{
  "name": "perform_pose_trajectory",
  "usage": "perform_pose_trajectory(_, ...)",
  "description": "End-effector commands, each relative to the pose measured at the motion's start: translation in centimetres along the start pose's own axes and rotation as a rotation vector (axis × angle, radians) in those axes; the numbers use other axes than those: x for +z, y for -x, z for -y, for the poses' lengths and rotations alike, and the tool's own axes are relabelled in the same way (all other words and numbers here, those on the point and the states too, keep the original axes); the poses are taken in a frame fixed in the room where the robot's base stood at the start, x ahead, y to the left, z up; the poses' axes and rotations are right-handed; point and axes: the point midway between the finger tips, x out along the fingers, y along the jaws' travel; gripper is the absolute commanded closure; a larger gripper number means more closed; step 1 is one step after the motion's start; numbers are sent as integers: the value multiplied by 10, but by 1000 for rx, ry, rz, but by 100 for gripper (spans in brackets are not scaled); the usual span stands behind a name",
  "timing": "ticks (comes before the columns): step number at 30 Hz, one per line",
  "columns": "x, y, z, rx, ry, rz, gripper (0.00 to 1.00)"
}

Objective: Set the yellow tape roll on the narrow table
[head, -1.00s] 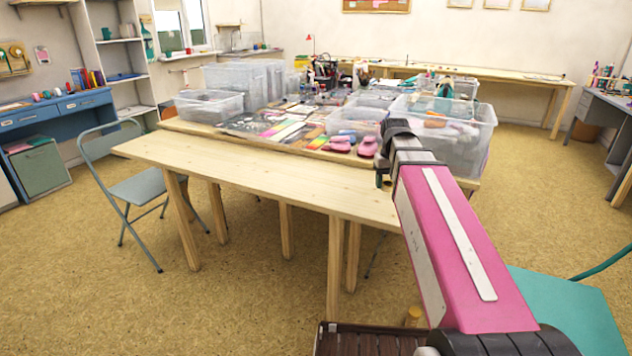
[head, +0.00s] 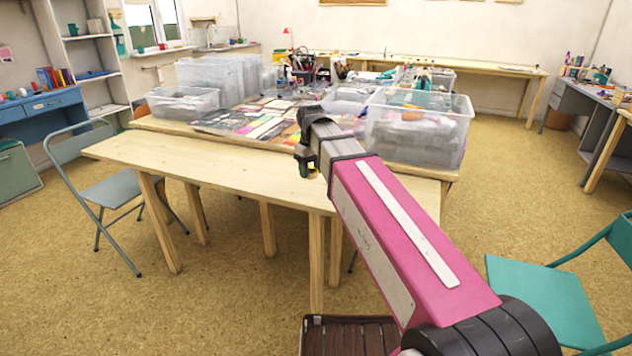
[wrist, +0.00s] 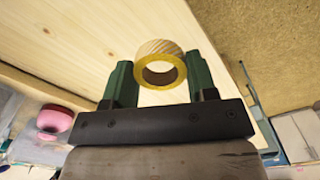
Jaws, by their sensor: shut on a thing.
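The yellow tape roll (wrist: 160,48) is between the two green fingers of my gripper (wrist: 160,75) in the wrist view. My gripper is shut on it. The roll has a pale striped outer side and a yellow rim around a brown core. In the head view my gripper (head: 306,160) hangs over the narrow table (head: 200,172), a long pale wooden top at the front of the larger table. Only a small yellow bit of the roll shows there, under the fingers. The wrist view shows the wooden top (wrist: 90,40) beyond the roll; the height between them is hard to tell.
The larger table behind holds clear bins (head: 418,128), coloured sheets and tools. A grey-blue chair (head: 112,190) stands at the left and a teal chair (head: 545,295) at the right. The narrow table's visible top is bare left of my gripper.

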Motion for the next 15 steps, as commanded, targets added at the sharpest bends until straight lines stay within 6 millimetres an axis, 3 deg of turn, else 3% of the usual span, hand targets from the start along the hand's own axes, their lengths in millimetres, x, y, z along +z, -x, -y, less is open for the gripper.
perform_pose_trajectory(9,-25,-36,-58,-1,-2,1,70)
perform_pose_trajectory(15,-30,-46,-71,0,-2,-1,70)
